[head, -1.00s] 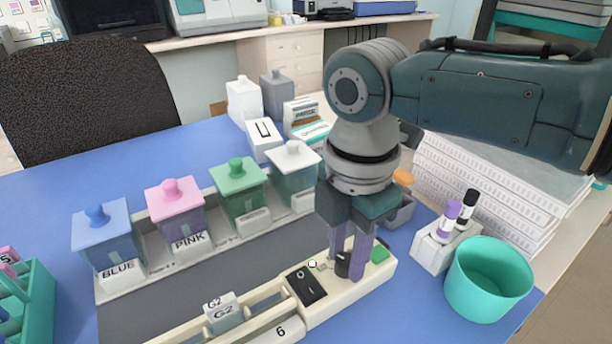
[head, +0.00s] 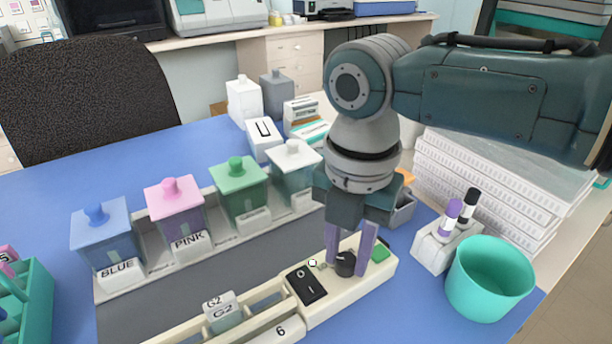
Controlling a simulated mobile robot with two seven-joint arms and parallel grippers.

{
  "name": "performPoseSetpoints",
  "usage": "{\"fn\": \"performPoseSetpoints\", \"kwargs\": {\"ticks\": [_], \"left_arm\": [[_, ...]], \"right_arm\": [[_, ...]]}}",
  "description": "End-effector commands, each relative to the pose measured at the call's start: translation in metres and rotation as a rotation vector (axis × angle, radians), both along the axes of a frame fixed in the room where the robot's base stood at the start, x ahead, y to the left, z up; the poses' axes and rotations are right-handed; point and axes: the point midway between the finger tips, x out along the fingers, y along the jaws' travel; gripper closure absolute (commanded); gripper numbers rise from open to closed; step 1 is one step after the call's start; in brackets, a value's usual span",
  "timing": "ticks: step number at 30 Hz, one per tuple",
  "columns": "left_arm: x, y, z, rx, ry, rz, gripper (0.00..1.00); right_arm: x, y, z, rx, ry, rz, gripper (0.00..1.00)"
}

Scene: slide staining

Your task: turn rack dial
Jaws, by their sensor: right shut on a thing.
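The black dial (head: 345,263) sits on the right end of the cream rack (head: 325,308), between a black rocker switch (head: 307,286) and a green button (head: 380,253). My right gripper (head: 348,260) points down from above, with its purple fingers on either side of the dial. It is shut on the dial. The left finger partly hides the dial's far side. My left gripper is not in view.
Lidded jars in blue (head: 102,238), pink (head: 174,206), green (head: 239,186) and white (head: 294,168) stand in a row behind. A teal cup (head: 490,280) and a marker holder (head: 440,250) stand to the right.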

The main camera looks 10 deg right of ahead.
Motion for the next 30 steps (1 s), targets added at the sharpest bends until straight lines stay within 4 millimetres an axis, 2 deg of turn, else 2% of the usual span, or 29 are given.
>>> {"fn": "performPoseSetpoints", "kwargs": {"ticks": [8, 9, 12, 21, 23, 30], "left_arm": [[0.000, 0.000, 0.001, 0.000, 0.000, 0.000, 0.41], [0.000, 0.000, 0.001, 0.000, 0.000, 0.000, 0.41], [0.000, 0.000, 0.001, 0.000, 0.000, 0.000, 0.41], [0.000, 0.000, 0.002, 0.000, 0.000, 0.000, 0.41], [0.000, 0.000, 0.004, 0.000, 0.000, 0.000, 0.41], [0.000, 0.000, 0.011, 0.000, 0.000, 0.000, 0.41]], "right_arm": [[0.000, 0.002, 0.002, 0.004, 0.000, 0.002, 1.00], [0.000, 0.002, 0.002, 0.005, 0.001, 0.002, 0.61], [0.000, 0.001, 0.001, 0.003, 0.001, 0.001, 0.53], [0.000, 0.001, 0.006, 0.001, 0.000, 0.000, 0.53], [0.001, 0.001, 0.014, 0.002, -0.002, 0.000, 0.53], [0.001, 0.001, 0.063, 0.004, -0.005, 0.002, 0.53]]}}
